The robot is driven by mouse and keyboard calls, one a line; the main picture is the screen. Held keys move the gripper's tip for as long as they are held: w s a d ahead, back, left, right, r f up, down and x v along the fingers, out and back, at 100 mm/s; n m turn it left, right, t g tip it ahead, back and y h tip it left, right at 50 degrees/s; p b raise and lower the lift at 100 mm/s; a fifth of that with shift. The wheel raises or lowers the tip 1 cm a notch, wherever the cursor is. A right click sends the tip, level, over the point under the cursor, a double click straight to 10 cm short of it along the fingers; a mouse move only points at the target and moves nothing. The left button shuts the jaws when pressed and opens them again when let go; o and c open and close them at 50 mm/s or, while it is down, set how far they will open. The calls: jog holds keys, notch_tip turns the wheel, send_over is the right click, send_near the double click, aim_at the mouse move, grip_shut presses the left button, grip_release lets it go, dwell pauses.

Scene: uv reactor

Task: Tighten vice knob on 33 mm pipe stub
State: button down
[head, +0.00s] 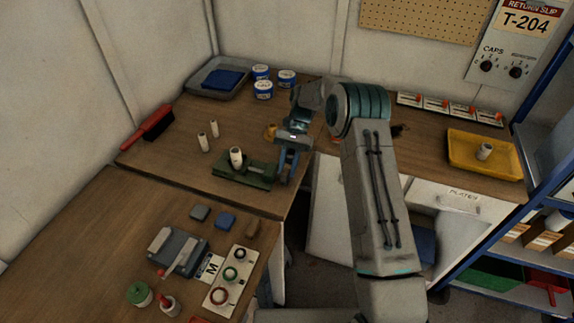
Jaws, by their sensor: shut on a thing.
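A green vice (229,174) sits on the wooden bench near its front edge. A pale pipe stub (236,157) stands upright in the vice; whether the jaws press on it cannot be told from here. My gripper (287,176) reaches down at the right end of the vice and is shut on the vice knob. The knob itself is hidden by the fingers. Two more pale pipe stubs (203,143) and (214,129) stand upright on the bench behind and left of the vice.
A red brush (153,125), a grey tray (203,90) with blue cloth and several blue-white tubs (263,90) stand toward the back. A yellow tray (459,150) with a stub is at right. A grey device (177,252) and a control panel (229,275) sit on the front bench.

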jog(key=shift+w+f+g+y+b, duration=0.15)
jog(key=shift+g+y+b, duration=0.15)
jog(key=shift+g, duration=0.4)
jog(key=shift+w+f+g+y+b, duration=0.2)
jog(key=shift+g+b, duration=0.1)
jog(key=shift+g, duration=0.4)
jog(key=shift+d, duration=0.1)
jog(key=c, duration=1.5)
grip_release()
jog(key=shift+r, duration=0.1)
